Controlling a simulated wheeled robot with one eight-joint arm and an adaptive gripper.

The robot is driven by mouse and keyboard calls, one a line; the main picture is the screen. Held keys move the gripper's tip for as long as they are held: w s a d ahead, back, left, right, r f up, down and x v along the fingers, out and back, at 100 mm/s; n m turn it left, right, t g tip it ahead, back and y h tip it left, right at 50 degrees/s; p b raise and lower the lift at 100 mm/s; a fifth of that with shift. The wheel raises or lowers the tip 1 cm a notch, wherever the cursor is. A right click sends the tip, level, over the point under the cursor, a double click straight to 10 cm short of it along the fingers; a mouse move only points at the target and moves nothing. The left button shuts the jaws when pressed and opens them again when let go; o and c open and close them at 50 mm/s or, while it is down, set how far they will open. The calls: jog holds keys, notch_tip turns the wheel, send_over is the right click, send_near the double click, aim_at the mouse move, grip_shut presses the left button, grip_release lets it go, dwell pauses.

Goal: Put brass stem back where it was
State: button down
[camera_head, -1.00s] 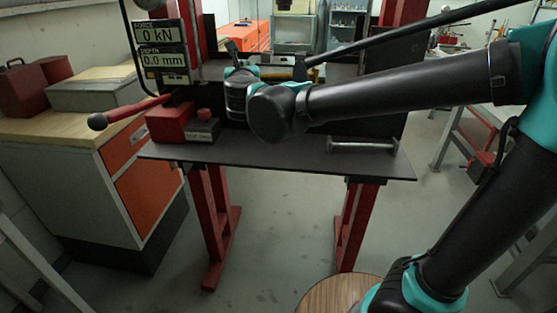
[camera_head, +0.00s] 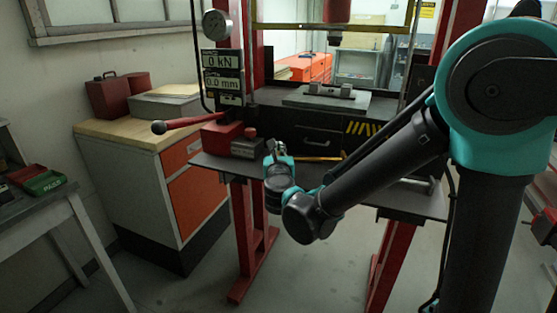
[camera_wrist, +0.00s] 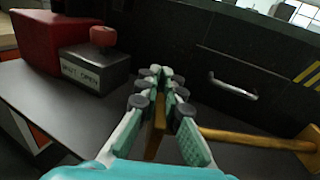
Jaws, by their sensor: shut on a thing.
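The brass stem (camera_wrist: 255,140) is a yellow rod with a wider end at the right of the wrist view. It extends sideways from my gripper (camera_wrist: 158,85), whose fingers are closed on its left part. The fingers partly hide the held part. In the head view the stem (camera_head: 318,158) is a thin yellow line just right of my gripper (camera_head: 275,148), at the bench front. It lies low, over or near the dark bench top; I cannot tell whether it touches.
A grey box marked NUT OPEN (camera_wrist: 95,72), with a red knob, stands beside a red block (camera_wrist: 48,40). A dark drawer unit with a handle (camera_wrist: 233,88) stands behind the stem. Above it, a grey plate (camera_head: 300,99) carries a fixture (camera_head: 331,90). A red lever (camera_head: 190,122) sticks out left.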

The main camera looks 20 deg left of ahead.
jog(key=shift+f, duration=1.95)
jog(key=c, duration=1.7)
grip_release()
jog(key=v, duration=1.2)
